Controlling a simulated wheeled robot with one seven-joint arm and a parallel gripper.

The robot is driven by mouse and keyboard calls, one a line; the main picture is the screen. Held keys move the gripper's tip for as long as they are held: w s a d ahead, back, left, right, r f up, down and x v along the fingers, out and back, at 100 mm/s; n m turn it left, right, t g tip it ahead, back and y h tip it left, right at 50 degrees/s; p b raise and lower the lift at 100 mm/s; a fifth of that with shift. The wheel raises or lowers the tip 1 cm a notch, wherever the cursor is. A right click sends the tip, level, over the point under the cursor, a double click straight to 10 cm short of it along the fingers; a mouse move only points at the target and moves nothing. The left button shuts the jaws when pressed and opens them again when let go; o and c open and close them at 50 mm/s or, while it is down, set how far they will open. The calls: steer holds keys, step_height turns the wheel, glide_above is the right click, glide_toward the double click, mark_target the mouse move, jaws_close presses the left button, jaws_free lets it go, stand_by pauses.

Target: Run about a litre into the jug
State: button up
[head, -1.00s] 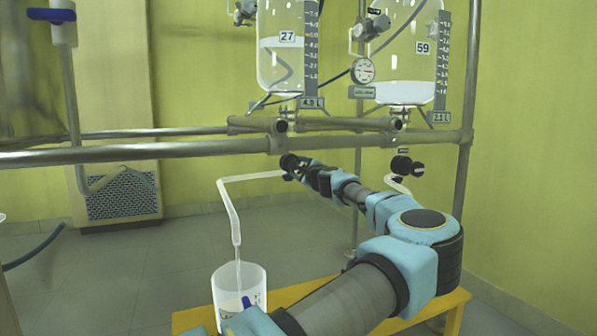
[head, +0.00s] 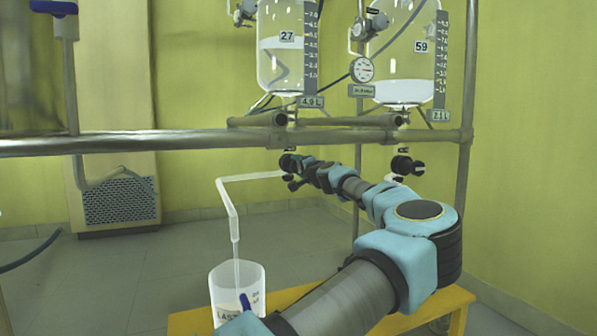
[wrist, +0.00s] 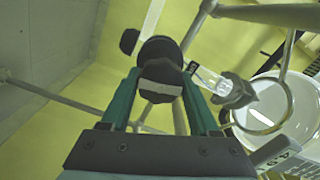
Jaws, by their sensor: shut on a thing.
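The jug (head: 215,292), a clear beaker with printed marks, stands on the yellow bench below. The bent white outlet tube (head: 228,205) ends above it, and a thin stream (head: 238,270) runs down into it. The jug's lower part is hidden by my arm, and I cannot read its level. Reactor 27 (head: 281,60) holds pale liquid and hangs above the outlet. My gripper (head: 289,166) is at the outlet valve under reactor 27. In the wrist view, my gripper (wrist: 160,105) is shut on the black valve knob (wrist: 160,72).
Reactor 59 (head: 402,60), with pale liquid low in it, hangs to the right, with its own black outlet valve (head: 406,165). A metal rail (head: 150,143) crosses in front of the wall. The yellow bench (head: 445,305) lies under my arm. Floor to the left is open.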

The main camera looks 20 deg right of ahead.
steer(key=shift+f+n+b, duration=0.1)
steer(key=shift+n+b, duration=0.25)
steer(key=shift+n, duration=0.85)
steer(key=o, duration=1.4)
steer(key=shift+s, duration=0.1)
steer(key=s+p, duration=0.1)
steer(key=s, duration=0.2)
steer(key=s+d+p, duration=0.1)
steer(key=s, duration=0.3)
steer(key=s+p, duration=0.1)
steer(key=s, duration=0.2)
steer(key=shift+s+d+p, duration=0.15)
steer(key=shift+s+p, duration=0.15)
